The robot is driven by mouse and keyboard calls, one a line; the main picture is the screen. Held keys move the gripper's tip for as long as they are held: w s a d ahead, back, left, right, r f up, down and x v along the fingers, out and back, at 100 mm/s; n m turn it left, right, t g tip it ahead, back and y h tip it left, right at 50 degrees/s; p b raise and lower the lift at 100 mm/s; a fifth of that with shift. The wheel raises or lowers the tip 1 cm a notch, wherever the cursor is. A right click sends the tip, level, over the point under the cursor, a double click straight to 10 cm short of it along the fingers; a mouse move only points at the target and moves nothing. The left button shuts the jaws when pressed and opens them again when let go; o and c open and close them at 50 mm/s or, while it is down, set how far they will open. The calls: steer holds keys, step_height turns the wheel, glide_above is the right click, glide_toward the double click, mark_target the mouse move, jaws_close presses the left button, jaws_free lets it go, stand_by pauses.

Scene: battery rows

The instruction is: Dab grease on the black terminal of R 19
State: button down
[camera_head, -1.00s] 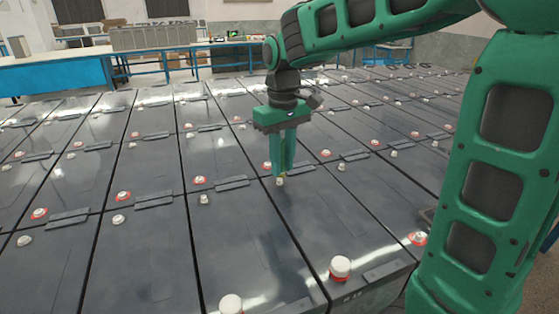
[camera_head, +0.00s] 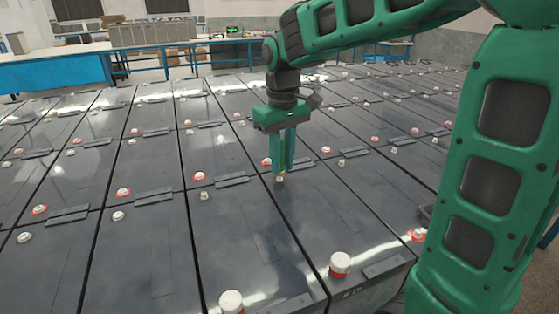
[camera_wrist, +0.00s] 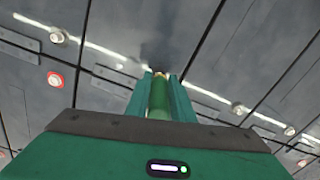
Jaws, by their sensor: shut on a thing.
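My gripper (camera_head: 282,166) points straight down over the middle rows of dark batteries. It is shut on a slim green tool (camera_wrist: 159,100), which shows between the fingers in the wrist view. A small yellow and pale tip (camera_head: 281,178) shows just below the fingers, at or very near a battery terminal spot; whether it touches cannot be told. A red-ringed terminal (camera_head: 266,162) is just behind and left of the fingers. The near battery (camera_head: 355,240) has a label on its front face, too small to read surely. The terminal under the tip is hidden.
Other terminals stand close around, such as a pale one (camera_head: 204,195) to the left and a red-ringed one (camera_head: 326,150) to the right. Taller white-capped posts (camera_head: 340,264) stand at the near edge. Flat dark bars lie between terminals. A blue-framed bench (camera_head: 60,74) is far back.

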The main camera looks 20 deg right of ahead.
mark_target(282, 141)
steer(key=shift+f, duration=0.35)
stand_by(0.3)
stand_by(0.6)
steer(key=shift+r, duration=4.05)
